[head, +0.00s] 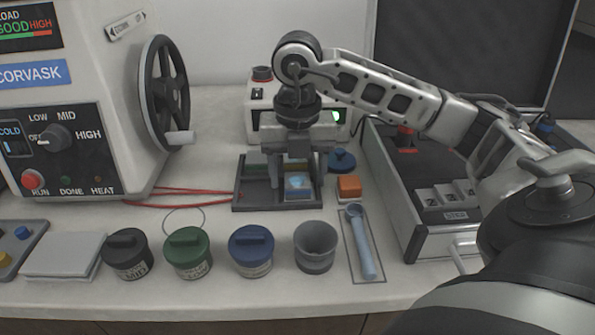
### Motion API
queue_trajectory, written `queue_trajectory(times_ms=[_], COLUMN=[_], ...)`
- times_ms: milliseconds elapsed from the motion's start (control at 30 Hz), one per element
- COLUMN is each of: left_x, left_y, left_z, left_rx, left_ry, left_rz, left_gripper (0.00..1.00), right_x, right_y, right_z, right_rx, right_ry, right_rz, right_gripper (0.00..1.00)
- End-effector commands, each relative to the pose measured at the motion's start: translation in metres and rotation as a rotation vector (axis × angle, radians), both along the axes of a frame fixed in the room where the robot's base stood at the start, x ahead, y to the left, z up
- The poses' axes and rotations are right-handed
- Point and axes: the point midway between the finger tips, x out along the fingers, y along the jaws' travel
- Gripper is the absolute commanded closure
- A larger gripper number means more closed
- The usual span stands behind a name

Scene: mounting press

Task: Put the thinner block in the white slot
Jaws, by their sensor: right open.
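My right gripper (298,165) reaches in from the right and points down over a dark tray (240,201). Its fingers are open, one on each side of a small block with a pale blue top (298,185). The block sits in the right part of the tray; I cannot tell whether the fingers touch it. The gripper hides much of the tray's middle and back, so I cannot compare block thicknesses there. I cannot clearly make out a white slot. My left gripper is not in view.
An orange block (348,187) lies right of the tray. A press with a handwheel (165,92) is at left; an open case (425,232) is at right.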

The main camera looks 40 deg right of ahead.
Motion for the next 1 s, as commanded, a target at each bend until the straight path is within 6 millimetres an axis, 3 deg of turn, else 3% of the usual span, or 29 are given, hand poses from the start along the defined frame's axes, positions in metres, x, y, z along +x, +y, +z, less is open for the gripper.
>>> queue_trajectory(times_ms=[333,500,667,1000], left_x=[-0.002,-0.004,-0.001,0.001], left_y=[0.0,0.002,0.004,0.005], left_z=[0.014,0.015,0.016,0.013], left_rx=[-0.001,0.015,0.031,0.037], left_ry=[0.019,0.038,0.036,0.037], left_rz=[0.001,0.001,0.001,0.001], left_gripper=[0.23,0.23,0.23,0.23], right_x=[0.001,0.001,0.001,0.0], right_y=[0.0,0.0,0.0,0.0], right_z=[0.077,0.105,0.117,0.117], right_rx=[0.0,0.0,0.001,0.002], right_ry=[-0.008,-0.005,-0.003,-0.001], right_rz=[-0.001,-0.001,0.0,0.0], right_gripper=[0.39,0.39,0.39,0.39])
